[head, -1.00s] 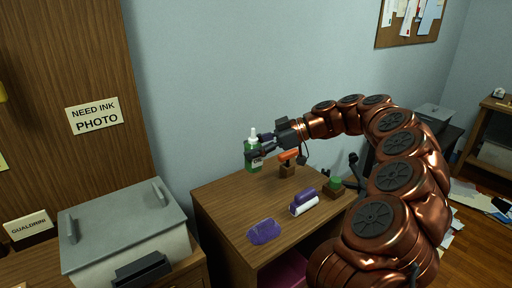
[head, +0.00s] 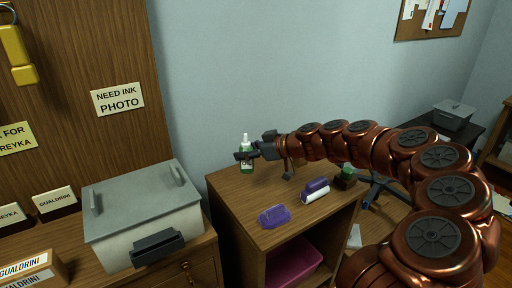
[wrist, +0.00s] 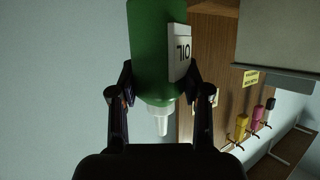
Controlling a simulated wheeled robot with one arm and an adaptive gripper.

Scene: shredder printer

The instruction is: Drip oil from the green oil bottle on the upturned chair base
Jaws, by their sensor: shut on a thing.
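The green oil bottle (head: 246,167) has a white nozzle and stands upright in the head view, at the back left above the small wooden cabinet. In the wrist view the bottle (wrist: 155,40) shows large, with a white label reading OIL. My gripper (head: 247,155) is shut on it, with one finger on each side in the wrist view (wrist: 160,88). The head view does not clearly show whether the bottle touches the cabinet top. Dark legs of what looks like the chair base (head: 378,190) show on the right, partly hidden by my arm.
On the cabinet top (head: 235,200) lie a purple flat piece (head: 274,216), a purple-and-white roller (head: 315,189) and a green-topped block (head: 346,175). A grey lidded machine (head: 143,215) stands at left. The wall is close behind the bottle.

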